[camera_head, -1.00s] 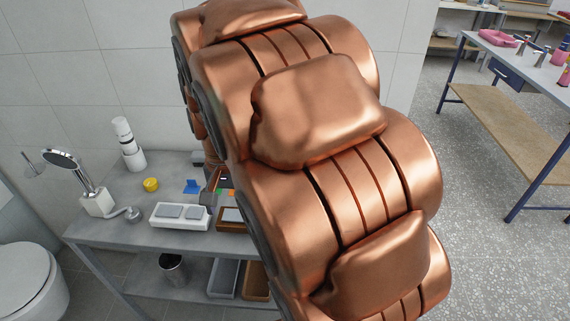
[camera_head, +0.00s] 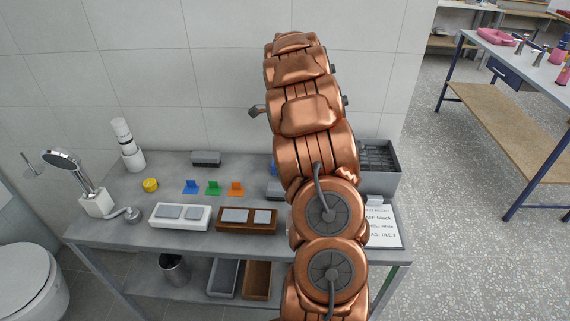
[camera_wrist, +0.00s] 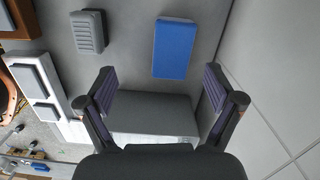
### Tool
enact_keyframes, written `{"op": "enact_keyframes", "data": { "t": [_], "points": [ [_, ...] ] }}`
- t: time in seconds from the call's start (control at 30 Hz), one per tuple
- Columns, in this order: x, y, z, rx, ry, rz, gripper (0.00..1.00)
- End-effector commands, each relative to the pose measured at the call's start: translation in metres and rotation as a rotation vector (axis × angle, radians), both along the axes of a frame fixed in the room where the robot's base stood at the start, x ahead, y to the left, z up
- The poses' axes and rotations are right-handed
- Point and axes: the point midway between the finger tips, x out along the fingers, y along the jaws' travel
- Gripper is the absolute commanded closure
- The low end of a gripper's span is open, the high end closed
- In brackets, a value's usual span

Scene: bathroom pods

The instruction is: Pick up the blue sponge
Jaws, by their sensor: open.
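The blue sponge (camera_wrist: 175,48) is a flat rectangular block on the grey counter in the wrist view, ahead of my gripper. In the head view only a thin blue sliver (camera_head: 274,166) shows at the left edge of my arm. My gripper (camera_wrist: 159,74) is open, its two dark fingers spread wide. The sponge is beyond the fingertips, nearer the right one, and apart from both. Nothing is held. A dark grey block-like thing (camera_wrist: 150,105) shows between the fingers, partly hidden by the gripper. In the head view my arm hides the gripper's fingers.
A grey ribbed block (camera_wrist: 88,31) lies left of the sponge. The wall (camera_wrist: 275,60) is close on the right.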

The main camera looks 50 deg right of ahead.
Motion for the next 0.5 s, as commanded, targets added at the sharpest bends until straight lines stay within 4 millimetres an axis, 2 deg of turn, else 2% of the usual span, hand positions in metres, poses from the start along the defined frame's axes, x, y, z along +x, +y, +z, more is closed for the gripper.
{"op": "enact_keyframes", "data": {
  "t": [0.1, 0.2, 0.5],
  "points": [
    [0.001, -0.021, -0.010, 0.011, -0.011, -0.082, 0.08],
    [0.002, -0.030, -0.015, 0.016, -0.015, -0.120, 0.08],
    [0.003, -0.031, -0.037, 0.020, -0.017, -0.139, 0.08]
  ]
}}
